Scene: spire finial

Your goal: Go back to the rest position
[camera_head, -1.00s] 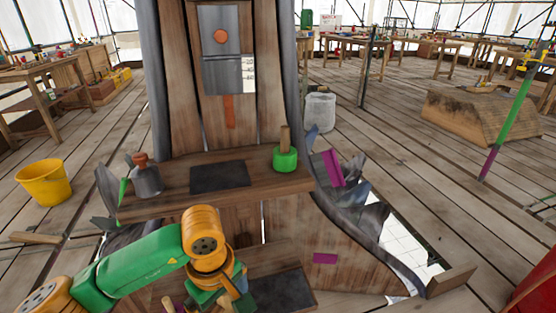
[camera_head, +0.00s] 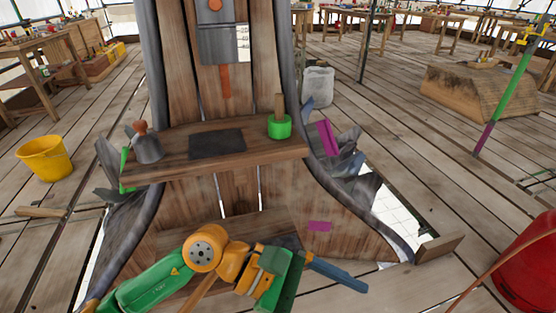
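My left arm comes in at the bottom left, green and orange. Its wrist and gripper (camera_head: 320,270) are low in front of the wooden spire (camera_head: 225,195). A blue-grey bar points right from the green wrist part; I cannot tell whether it is a finger or a held item. The fingertips do not show clearly, so neither opening nor grasp can be read. My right gripper is not in view. On the spire's shelf (camera_head: 265,147) stand a grey pot-like thing with a brown knob (camera_head: 148,148), a dark plate (camera_head: 217,143) and a green-based thing with a wooden handle (camera_head: 279,127).
A yellow bucket (camera_head: 44,157) stands on the plank floor at left. A red rounded thing (camera_head: 530,265) is at lower right. A wooden block (camera_head: 478,92) and a green-purple pole (camera_head: 503,97) are at right. White floor gaps show beside the spire's base.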

